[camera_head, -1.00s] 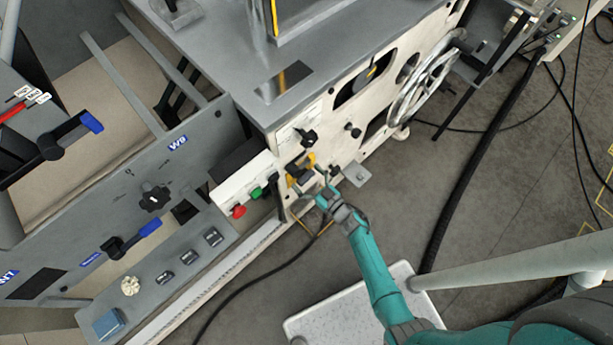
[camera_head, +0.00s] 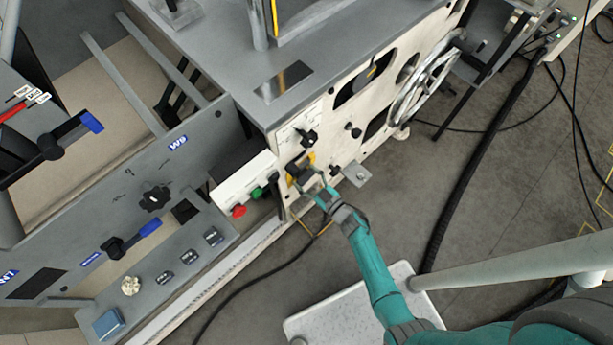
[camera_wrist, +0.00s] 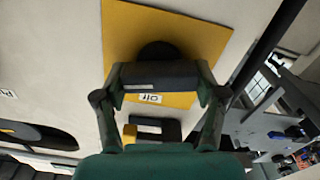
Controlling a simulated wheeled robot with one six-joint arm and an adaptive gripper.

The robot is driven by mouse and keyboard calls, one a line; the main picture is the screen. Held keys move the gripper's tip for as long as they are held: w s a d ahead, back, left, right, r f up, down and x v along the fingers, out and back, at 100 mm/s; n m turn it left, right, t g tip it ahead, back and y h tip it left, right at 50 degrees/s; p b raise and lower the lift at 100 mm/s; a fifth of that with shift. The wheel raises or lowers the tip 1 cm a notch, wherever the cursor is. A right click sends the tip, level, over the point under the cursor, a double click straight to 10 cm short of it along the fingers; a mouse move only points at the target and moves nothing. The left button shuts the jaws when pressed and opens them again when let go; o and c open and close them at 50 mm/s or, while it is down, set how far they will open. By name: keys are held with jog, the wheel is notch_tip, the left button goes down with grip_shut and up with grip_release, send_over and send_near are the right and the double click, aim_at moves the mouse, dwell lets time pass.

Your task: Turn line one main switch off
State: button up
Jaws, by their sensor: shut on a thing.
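The main switch is a dark rotary handle (camera_wrist: 160,75) on a yellow plate (camera_wrist: 197,25) in the wrist view. A small white label reading "Off", upside down in this view, shows on the plate just below the handle. My gripper (camera_wrist: 160,82) is shut on the handle, with one finger at each end of it. In the head view the yellow plate (camera_head: 311,157) is on the pale machine panel, and my gripper (camera_head: 311,181) reaches it from the lower right. The gripper covers part of the switch there, and the handle's exact angle is hard to tell.
A black rotary knob (camera_head: 309,138) sits just above the yellow plate. Green (camera_head: 257,192) and red (camera_head: 239,211) buttons are to its left. A spoked handwheel (camera_head: 425,88) stands farther right on the panel. Open floor (camera_head: 425,190) lies to the right of my arm.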

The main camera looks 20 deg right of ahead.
jog(key=n, duration=0.7)
jog(key=shift+a, duration=0.1)
jog(key=n, duration=0.4)
jog(key=shift+f, duration=0.15)
jog(key=shift+a+f+n, duration=0.1)
jog(key=shift+n, duration=1.8)
jog(key=o, duration=1.1)
jog(key=shift+o, duration=0.2)
jog(key=shift+s, duration=0.15)
jog(key=v, duration=1.2)
